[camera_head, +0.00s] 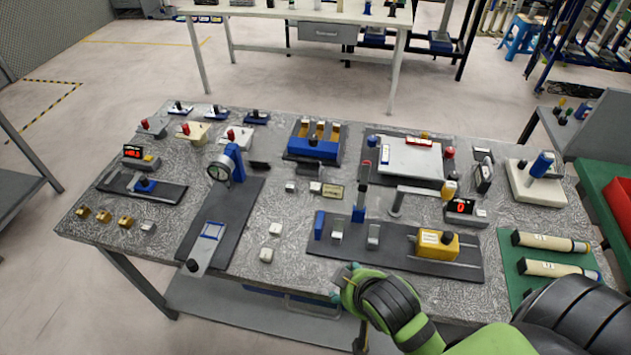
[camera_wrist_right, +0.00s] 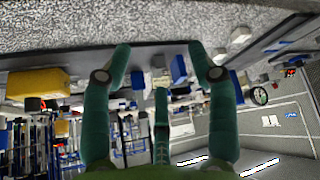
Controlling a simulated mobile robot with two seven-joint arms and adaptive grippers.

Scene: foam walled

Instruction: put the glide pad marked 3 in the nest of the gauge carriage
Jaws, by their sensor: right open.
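The dial gauge (camera_head: 219,172) stands on a blue post over a dark base at left centre. On that base lies a grey slide with a blue-outlined square (camera_head: 213,230), which looks like the carriage nest; it appears empty. Small pale blocks, possibly the glide pads, lie on the table: one (camera_head: 275,228), another (camera_head: 266,254), and one farther back (camera_head: 290,186). Their marks are too small to read. My right gripper (camera_head: 342,279) is at the table's front edge, to the right of these blocks. The right wrist view shows its two green fingers (camera_wrist_right: 162,62) apart, with nothing held. My left gripper is out of view.
A dark fixture plate (camera_head: 390,246) with a yellow block (camera_head: 437,244) lies near the right gripper. Blue and grey blocks stand on it. A green mat with two tubes (camera_head: 550,242) is at the right. Patterned tabletop (camera_head: 310,228) shows between the plates.

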